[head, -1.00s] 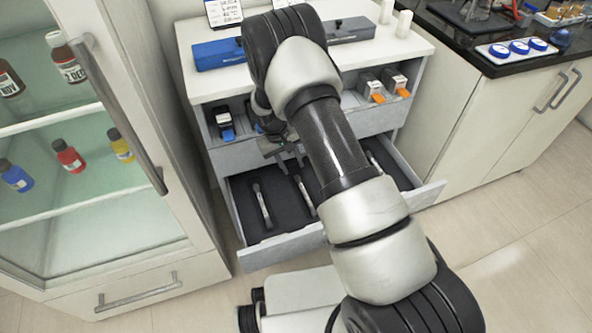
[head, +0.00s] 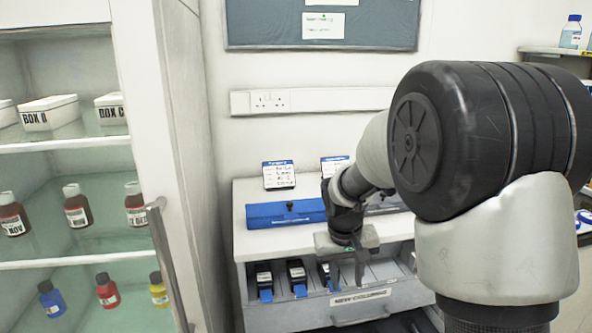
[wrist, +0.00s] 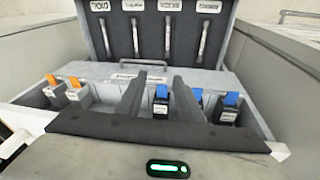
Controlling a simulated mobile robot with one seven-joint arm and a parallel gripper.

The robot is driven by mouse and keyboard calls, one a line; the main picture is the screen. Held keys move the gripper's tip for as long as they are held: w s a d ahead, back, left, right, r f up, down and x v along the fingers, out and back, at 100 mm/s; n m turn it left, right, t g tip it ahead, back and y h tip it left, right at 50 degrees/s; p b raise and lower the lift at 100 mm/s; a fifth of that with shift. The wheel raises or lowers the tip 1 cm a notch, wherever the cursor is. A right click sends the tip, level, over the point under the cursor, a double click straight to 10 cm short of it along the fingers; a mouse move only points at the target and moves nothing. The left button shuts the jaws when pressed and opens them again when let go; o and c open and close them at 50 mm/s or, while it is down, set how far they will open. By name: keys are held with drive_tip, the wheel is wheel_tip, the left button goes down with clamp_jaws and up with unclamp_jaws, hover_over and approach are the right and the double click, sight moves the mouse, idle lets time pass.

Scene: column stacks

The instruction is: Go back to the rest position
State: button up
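My gripper (head: 359,270) hangs fingers-down at the front of the upper drawer (head: 350,318), on the cabinet between the glass case and the dark counter. In the wrist view its two dark fingers (wrist: 159,78) stand apart with nothing held between them. My arm hides the right part of the cabinet in the head view.
A blue case (head: 285,214) and upright cards (head: 279,175) stand on the white cabinet top. The glass-fronted case (head: 75,160) with bottles and boxes is at the left. A grey noticeboard (head: 370,25) and socket rail (head: 310,101) are on the wall.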

drive_tip(key=s+d+r+t, duration=0.2)
drive_tip(key=s+r, duration=0.8)
drive_tip(key=r, duration=0.1)
drive_tip(key=s+r+t+y, duration=0.1)
drive_tip(key=s+r, duration=0.3)
drive_tip(key=s, duration=1)
wheel_tip(320, 180, up, 23)
drive_tip(key=p, duration=2.3)
drive_tip(key=shift+s+d+r+m+p, duration=0.15)
drive_tip(key=shift+s+m+p, duration=0.15)
drive_tip(key=shift+m, duration=0.1)
